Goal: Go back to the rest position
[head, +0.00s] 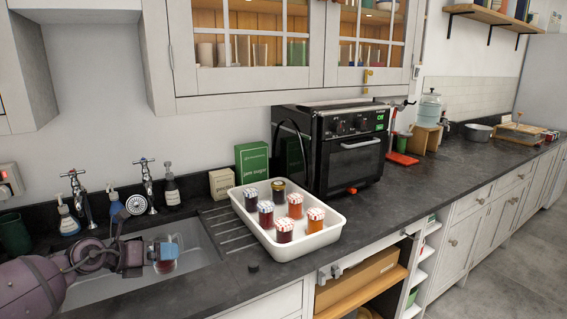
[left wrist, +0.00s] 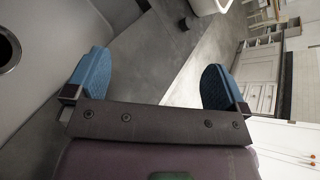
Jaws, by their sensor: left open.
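My left arm comes in from the lower left in the head view, and its gripper (head: 166,254) hangs over the sink. In the left wrist view the gripper (left wrist: 156,82) has its two blue fingers wide apart, with nothing held between them. Behind the fingers lie the grey sink and dark counter. A small clear, reddish thing shows by the fingertips in the head view; I cannot tell what it is. My right gripper is not in view.
A white tray (head: 318,238) with several lidded jars stands right of the sink (head: 205,262). Taps (head: 148,185) and soap bottles (head: 171,188) line the back. A black oven (head: 352,150) stands further right. The glazed cabinet (head: 290,92) hangs above.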

